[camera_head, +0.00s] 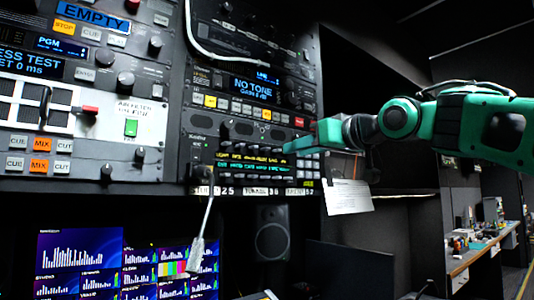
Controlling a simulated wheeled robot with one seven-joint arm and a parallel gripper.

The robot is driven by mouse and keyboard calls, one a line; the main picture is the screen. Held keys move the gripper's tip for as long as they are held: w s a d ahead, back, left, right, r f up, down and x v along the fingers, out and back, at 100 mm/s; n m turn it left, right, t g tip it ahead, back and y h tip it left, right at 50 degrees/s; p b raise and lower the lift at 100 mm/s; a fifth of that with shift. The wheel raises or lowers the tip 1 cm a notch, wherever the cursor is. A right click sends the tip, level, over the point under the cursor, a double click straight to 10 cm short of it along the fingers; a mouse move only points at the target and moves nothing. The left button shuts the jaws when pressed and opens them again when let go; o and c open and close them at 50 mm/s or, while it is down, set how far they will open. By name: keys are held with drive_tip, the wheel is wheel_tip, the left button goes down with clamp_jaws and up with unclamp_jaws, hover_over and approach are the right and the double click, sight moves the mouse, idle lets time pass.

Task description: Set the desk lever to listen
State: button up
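A long thin lever (209,218) with a pale flat paddle end (195,256) hangs from the lower edge of the rack, tilted slightly, its tip lower left. A small white label (203,190) sits at its pivot; I cannot read it fully, and no "listen" mark is legible. My gripper (288,147) is at the end of the teal arm from the right, in front of the middle rack's right side. It is above and to the right of the lever, apart from it. Its fingers are seen edge-on, so their opening is unclear.
A panel with a "NO TONE" display (250,88) is above, with several knobs and buttons. Another short black lever (45,105) is on the white left panel. Monitors (80,262) and a speaker (272,234) stand below. A paper sheet (348,197) hangs under my arm.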

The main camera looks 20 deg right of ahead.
sight(263, 150)
drive_tip(key=x, duration=0.3)
drive_tip(key=r+x, duration=0.1)
drive_tip(key=x, duration=0.3)
drive_tip(key=a+r+x, duration=0.1)
drive_tip(key=x, duration=0.2)
drive_tip(key=shift+w+a+r, duration=0.1)
drive_tip(key=shift+w+a, duration=0.05)
drive_tip(key=shift+w, duration=0.05)
drive_tip(key=shift+c, duration=0.5)
